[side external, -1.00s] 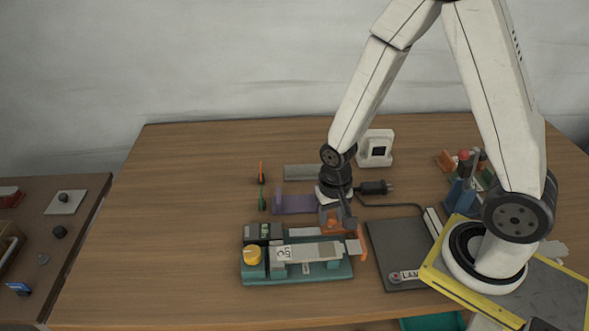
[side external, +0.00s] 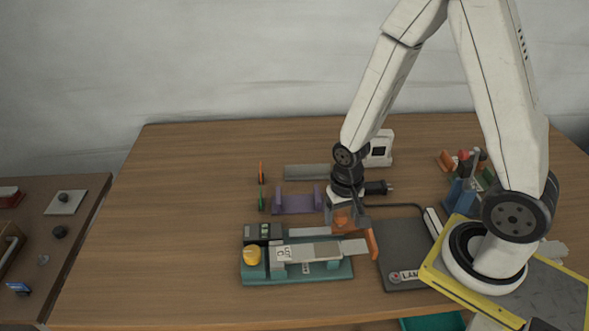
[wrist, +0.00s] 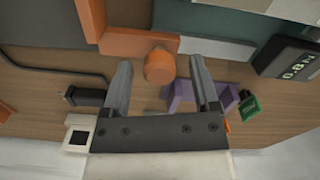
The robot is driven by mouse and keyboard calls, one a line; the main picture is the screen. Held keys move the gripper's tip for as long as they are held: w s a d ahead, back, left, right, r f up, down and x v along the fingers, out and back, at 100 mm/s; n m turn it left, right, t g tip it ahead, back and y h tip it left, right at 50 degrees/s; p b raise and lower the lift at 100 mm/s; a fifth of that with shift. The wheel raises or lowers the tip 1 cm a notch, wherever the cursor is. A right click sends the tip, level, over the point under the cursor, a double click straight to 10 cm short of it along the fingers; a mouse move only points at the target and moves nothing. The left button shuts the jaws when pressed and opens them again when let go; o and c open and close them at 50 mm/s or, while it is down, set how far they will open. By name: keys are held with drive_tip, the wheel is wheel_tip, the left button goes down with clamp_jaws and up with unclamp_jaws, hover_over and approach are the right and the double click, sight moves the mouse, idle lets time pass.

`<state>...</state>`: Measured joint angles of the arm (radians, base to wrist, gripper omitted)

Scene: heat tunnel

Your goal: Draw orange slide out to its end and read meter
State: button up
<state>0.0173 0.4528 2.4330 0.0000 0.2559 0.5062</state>
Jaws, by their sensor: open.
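The teal fixture (side external: 312,272) lies at the front middle of the table in the side view. Its orange slide (side external: 374,243) sticks out at the right end, on a pale grey tongue. In the wrist view the slide shows as an orange bar (wrist: 142,43) with a round knob (wrist: 158,68). My gripper (wrist: 160,66) is open, with its fingers apart on either side of the knob. My gripper (side external: 346,212) is low behind the slide in the side view. The meter (wrist: 297,62) is black with lit digits, tilted and too small to read surely.
A yellow knob (side external: 251,256) sits at the fixture's left end. A dark grey pad (side external: 405,252) lies close to the right of the slide. A purple cradle (side external: 298,203), a black plug (side external: 376,188) and a white box (side external: 379,148) stand behind. The table's left is clear.

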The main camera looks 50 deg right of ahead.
drive_tip(key=shift+r, duration=3.9)
drive_tip(key=n, duration=0.1)
drive_tip(key=r+n+t, duration=0.1)
drive_tip(key=shift+a+n, duration=0.1)
drive_tip(key=shift+n, duration=0.3)
drive_tip(key=n, duration=0.1)
drive_tip(key=r+n+t, duration=0.1)
drive_tip(key=n, duration=0.1)
drive_tip(key=shift+w+a+r+t, duration=0.15)
drive_tip(key=shift+r+t, duration=0.1)
drive_tip(key=shift+t, duration=0.05)
